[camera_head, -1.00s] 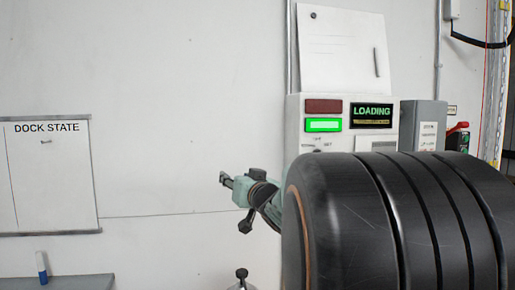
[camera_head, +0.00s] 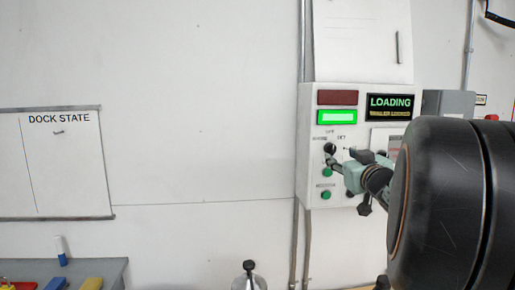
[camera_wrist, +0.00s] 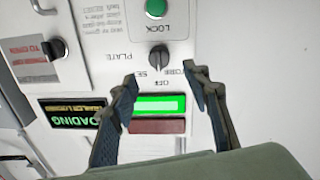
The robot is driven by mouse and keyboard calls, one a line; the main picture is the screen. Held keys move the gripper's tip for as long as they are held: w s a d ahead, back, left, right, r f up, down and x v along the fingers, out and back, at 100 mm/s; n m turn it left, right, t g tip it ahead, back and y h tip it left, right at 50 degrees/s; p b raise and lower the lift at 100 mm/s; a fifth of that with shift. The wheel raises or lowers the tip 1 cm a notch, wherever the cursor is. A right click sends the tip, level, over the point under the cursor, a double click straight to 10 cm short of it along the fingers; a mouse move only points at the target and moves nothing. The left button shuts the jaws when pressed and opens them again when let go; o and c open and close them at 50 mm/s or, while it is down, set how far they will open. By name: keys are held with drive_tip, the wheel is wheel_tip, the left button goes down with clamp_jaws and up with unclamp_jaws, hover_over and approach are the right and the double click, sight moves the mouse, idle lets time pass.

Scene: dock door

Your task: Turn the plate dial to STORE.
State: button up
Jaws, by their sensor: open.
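The plate dial (camera_wrist: 158,60) is a black knob on the white control panel (camera_wrist: 182,20). In the wrist view, which is upside down, PLATE, SET and OFF are printed around it, and the STORE label is partly hidden by a finger. I cannot tell clearly which label its pointer faces. My gripper (camera_wrist: 160,73) is open, its two fingers spread on either side below the dial in the picture, with nothing between them. In the head view my gripper (camera_head: 340,160) is in front of the panel, beside the dial (camera_head: 330,148). Contact cannot be judged.
A lit green lamp (camera_head: 337,117) and a dark red lamp (camera_head: 337,97) sit above the dial, beside the LOADING display (camera_head: 390,105). A green LOCK button (camera_wrist: 155,8) is close to the dial. Another black knob (camera_wrist: 48,48) is nearby. A shelf (camera_head: 115,270) stands lower left.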

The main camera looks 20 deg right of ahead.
sight(332, 150)
drive_tip(key=x, duration=0.8)
drive_tip(key=shift+s+p, duration=0.1)
drive_tip(key=shift+p, duration=0.25)
drive_tip(key=c, duration=1.2)
drive_tip(key=shift+o, duration=0.2)
